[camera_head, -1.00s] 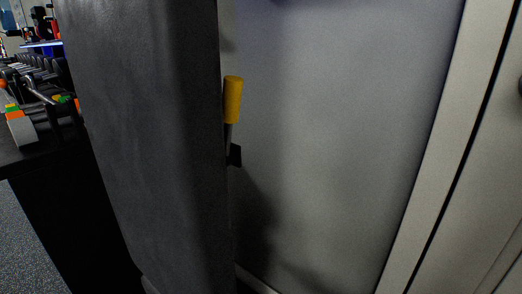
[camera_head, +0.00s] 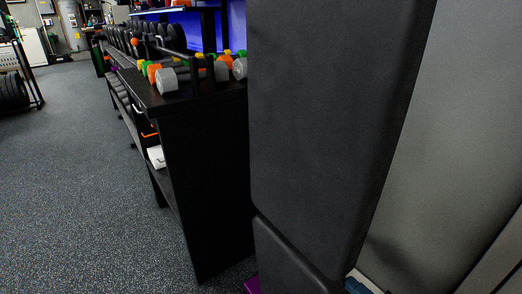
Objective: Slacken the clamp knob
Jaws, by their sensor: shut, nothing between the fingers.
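No clamp knob shows in the head view now. A tall black padded panel (camera_head: 325,120), perhaps a bench back, fills the middle right and hides what lies behind it. A second dark pad (camera_head: 290,262) sits just below it. My gripper is not in the picture.
A black rack (camera_head: 205,165) with several dumbbells (camera_head: 165,80) on top stands left of the panel. A grey wall or door (camera_head: 455,130) is close on the right. Speckled floor (camera_head: 75,180) is open on the left. A purple thing (camera_head: 252,285) lies low at the panel's foot.

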